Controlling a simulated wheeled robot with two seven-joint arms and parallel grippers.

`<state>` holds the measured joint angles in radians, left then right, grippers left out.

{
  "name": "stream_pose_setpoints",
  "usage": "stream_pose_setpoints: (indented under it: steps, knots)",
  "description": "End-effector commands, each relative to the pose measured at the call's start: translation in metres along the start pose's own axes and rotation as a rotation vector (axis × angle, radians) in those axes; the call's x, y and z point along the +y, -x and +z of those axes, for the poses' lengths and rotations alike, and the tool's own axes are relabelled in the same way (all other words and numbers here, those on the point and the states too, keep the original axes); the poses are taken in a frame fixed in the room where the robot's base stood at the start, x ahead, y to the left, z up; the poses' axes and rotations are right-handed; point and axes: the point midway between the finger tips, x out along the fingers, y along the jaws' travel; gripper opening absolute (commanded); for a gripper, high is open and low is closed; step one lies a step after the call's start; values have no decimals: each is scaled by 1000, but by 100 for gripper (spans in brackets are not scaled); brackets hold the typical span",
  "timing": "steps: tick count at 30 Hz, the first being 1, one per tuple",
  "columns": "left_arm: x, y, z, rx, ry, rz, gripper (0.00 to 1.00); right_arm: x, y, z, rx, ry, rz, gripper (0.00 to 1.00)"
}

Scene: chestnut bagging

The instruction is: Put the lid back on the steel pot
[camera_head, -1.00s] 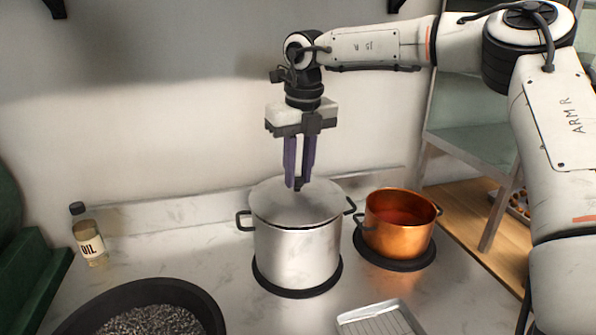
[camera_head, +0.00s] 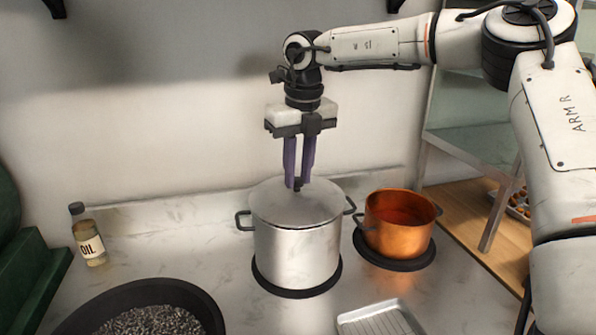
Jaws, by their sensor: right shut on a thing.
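The steel pot (camera_head: 296,258) stands upright on a black round burner mat in the middle of the counter. Its lid (camera_head: 325,203) lies over the pot's mouth and looks nearly level with the rim. I cannot tell whether it is fully seated all round. My right gripper (camera_head: 298,184) points straight down above the lid's centre, its purple fingers shut on the small dark lid knob. My left gripper is not in view.
A copper pot (camera_head: 397,235) with red contents stands close on the right. An oil bottle (camera_head: 90,240) is at the left. A black pan (camera_head: 205,302) of dark grains is front left, and a metal tray (camera_head: 381,320) front right.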

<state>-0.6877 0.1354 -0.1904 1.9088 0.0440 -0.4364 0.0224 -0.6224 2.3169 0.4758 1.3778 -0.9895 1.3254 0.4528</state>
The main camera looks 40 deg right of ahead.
Motion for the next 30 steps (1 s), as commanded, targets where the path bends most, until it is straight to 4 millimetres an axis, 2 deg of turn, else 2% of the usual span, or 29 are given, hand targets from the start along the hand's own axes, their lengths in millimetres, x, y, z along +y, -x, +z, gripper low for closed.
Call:
stream_pose_setpoints:
  steps: [26,27,30]
  knots:
    - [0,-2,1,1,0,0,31,0,-1,0,-2,1,0,0]
    - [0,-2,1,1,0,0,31,0,-1,0,-2,1,0,22]
    - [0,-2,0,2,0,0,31,0,-1,0,-2,0,0,39]
